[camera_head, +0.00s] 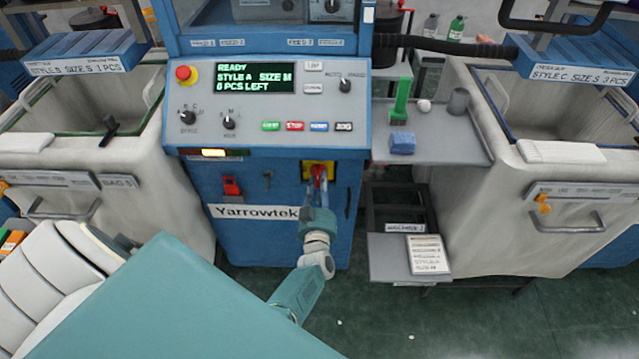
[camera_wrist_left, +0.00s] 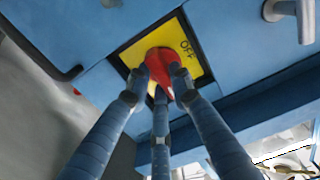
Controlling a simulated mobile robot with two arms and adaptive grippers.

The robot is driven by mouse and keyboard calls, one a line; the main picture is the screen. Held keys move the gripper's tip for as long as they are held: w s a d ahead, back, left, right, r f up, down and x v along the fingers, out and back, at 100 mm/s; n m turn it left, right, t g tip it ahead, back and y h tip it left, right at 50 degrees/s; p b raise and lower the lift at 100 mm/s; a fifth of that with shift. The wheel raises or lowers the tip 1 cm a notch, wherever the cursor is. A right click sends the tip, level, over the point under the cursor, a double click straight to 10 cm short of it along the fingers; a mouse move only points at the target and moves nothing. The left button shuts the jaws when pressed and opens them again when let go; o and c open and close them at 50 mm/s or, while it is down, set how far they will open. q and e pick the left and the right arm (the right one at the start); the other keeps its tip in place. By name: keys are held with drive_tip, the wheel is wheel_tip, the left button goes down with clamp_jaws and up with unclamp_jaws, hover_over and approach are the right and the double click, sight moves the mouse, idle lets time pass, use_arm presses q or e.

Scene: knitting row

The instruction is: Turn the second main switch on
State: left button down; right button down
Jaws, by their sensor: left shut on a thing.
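The main switch is a red rotary handle (camera_wrist_left: 160,66) on a yellow plate (camera_wrist_left: 190,52) marked OFF, set in the blue front of the machine. In the head view the yellow plate (camera_head: 312,166) sits below the control panel. My left gripper (camera_wrist_left: 160,90) is shut on the red handle, with its fingers around it. In the head view the left gripper (camera_head: 319,186) reaches up to the switch from below. The handle's pointer is mostly hidden by the fingers, so its exact angle is unclear. My right gripper is not in view.
The control panel (camera_head: 262,130) above has a lit display (camera_head: 255,78) reading READY and a red stop button (camera_head: 186,74). A red part (camera_head: 231,187) is left of the switch. A grey shelf (camera_head: 455,140) with small items juts out right. Fabric bins (camera_head: 180,215) stand either side.

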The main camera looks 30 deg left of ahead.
use_arm(q)
drive_tip(key=c, duration=1.5)
unclamp_jaws()
